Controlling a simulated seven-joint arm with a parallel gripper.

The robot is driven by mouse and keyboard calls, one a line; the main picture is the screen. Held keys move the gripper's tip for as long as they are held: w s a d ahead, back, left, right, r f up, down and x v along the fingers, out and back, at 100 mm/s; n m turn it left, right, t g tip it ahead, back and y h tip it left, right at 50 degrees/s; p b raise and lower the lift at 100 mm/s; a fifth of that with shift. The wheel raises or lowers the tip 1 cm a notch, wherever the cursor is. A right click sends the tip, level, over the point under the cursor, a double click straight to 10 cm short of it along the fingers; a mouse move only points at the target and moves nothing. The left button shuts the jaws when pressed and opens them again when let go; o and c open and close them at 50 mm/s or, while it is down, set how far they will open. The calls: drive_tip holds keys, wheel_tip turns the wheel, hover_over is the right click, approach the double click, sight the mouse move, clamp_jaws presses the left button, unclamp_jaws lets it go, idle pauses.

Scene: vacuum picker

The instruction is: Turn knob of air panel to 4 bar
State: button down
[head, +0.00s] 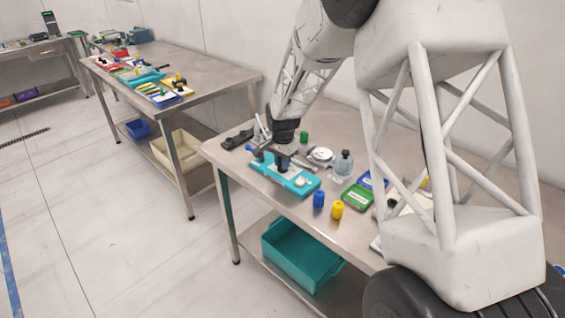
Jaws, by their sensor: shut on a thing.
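The air panel (296,181) looks to be the teal plate on the near metal table. It carries dark fittings and a pale round part (300,182) near its right end, perhaps a gauge. My gripper (280,152) is low over the panel's back left part, beneath the dark end of my arm. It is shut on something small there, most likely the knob. The knob is hidden by the gripper and too small to make out. No gauge reading can be read from here.
A blue cylinder (319,199) and a yellow one (337,209) stand just right of the panel. A bottle (344,163), a green box (357,198) and a silver round part (321,155) are close by. A dark tool (237,139) lies to the left.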

drive_tip(key=shift+m, duration=0.4)
drive_tip(key=c, duration=1.1)
unclamp_jaws()
drive_tip(key=shift+r, duration=0.15)
drive_tip(key=shift+r, duration=3.8)
